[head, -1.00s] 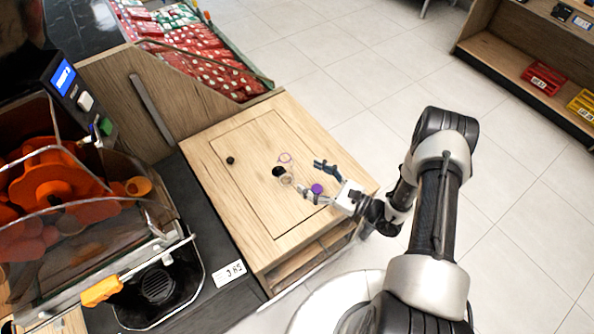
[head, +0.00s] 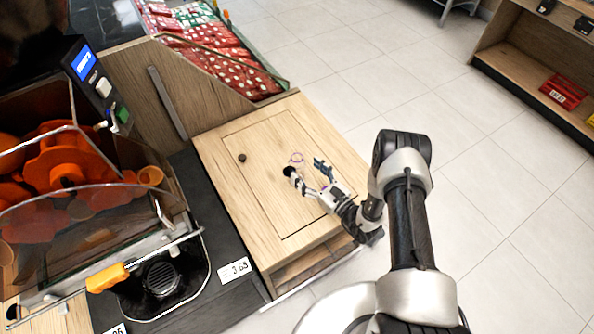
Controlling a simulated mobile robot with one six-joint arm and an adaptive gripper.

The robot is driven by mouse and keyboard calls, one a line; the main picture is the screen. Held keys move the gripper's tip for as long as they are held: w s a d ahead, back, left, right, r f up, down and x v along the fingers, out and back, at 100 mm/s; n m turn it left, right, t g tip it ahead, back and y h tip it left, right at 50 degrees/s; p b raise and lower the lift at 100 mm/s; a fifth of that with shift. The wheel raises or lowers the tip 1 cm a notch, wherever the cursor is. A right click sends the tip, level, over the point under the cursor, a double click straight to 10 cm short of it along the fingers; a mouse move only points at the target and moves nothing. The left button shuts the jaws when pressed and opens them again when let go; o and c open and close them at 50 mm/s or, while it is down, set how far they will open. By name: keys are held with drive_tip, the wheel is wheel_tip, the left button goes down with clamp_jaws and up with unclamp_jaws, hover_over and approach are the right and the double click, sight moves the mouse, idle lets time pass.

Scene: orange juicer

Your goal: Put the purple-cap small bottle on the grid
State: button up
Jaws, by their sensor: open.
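My gripper (head: 305,167) is open above the wooden cabinet top. One finger is by the black-capped item (head: 289,171), the other to its right. Only a sliver of the purple cap (head: 323,187) shows, between the gripper's parts; the rest of that bottle is hidden under the gripper. I cannot tell whether the gripper touches it. A thin purple ring outline (head: 297,158) is just beyond the fingers. A dark round slotted grid (head: 160,279) sits in the juicer's base at the lower left, well away from the gripper.
The wooden cabinet (head: 240,200) has a small dark knob (head: 242,158) and free room on its left. The orange juicer (head: 70,185) with an orange handle (head: 107,278) stands at left. Packed red goods (head: 215,50) lie behind. Open floor is at right.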

drive_tip(key=shift+b+x, duration=0.6)
drive_tip(key=shift+x, duration=2.15)
drive_tip(key=shift+s+a, duration=0.1)
drive_tip(key=c, duration=1.1)
drive_tip(key=shift+r, duration=0.15)
wheel_tip(320, 180, up, 20)
drive_tip(key=p, duration=0.5)
